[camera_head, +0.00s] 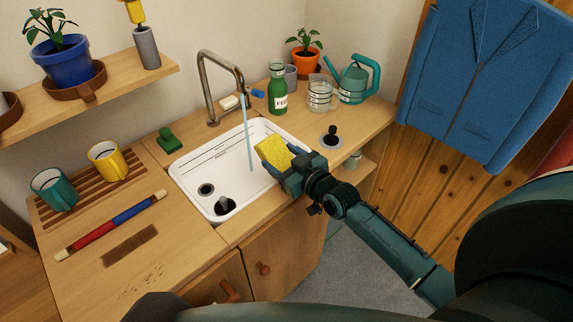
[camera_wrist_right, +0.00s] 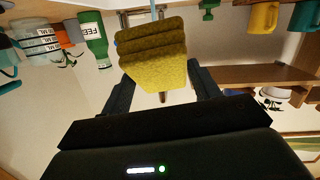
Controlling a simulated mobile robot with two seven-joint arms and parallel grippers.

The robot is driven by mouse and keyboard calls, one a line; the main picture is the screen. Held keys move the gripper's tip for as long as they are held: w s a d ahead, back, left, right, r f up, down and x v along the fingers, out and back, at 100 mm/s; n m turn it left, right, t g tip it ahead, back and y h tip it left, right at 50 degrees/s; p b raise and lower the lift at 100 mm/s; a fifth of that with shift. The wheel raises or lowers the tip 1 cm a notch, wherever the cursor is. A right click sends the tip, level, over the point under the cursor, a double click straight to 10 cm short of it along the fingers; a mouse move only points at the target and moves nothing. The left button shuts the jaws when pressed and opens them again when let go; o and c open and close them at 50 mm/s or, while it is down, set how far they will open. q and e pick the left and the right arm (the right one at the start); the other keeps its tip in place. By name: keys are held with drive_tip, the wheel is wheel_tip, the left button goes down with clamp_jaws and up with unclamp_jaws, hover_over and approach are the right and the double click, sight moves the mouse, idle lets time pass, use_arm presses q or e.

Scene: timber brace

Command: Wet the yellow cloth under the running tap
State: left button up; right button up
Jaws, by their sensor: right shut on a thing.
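The yellow cloth (camera_head: 273,150) is a folded, thick piece held in my right gripper (camera_head: 281,162) over the right side of the white sink (camera_head: 190,192). In the right wrist view the cloth (camera_wrist_right: 152,50) sits between the two fingers of the gripper (camera_wrist_right: 158,88). The tap (camera_head: 219,75) arches over the sink, and a thin blue stream of water (camera_head: 247,135) falls from it into the basin. The cloth is just right of the stream in the head view and looks apart from it. My left gripper is not in view.
A green bottle (camera_head: 278,92), a glass measuring jug (camera_head: 319,94) and a teal watering can (camera_head: 356,82) stand behind the sink. Yellow (camera_head: 107,162) and teal (camera_head: 53,190) mugs sit on a slatted rack at left. A red and blue stick (camera_head: 110,225) lies on the counter.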

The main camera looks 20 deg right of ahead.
sight(276, 157)
use_arm(q)
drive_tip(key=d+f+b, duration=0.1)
drive_tip(key=b, duration=0.2)
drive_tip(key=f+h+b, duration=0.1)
drive_tip(key=b, duration=0.2)
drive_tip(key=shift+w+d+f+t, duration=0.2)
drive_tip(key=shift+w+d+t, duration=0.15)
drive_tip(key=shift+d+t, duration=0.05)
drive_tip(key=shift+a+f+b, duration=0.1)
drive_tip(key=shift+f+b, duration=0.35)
drive_tip(key=shift+b, duration=0.2)
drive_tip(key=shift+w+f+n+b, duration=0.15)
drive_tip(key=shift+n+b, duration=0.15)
drive_tip(key=shift+b, duration=0.15)
use_arm(e)
drive_tip(key=d+x, duration=0.1)
drive_tip(key=x, duration=1)
drive_tip(key=shift+w+f, duration=0.2)
drive_tip(key=shift+w, duration=0.25)
drive_tip(key=shift+a, duration=0.15)
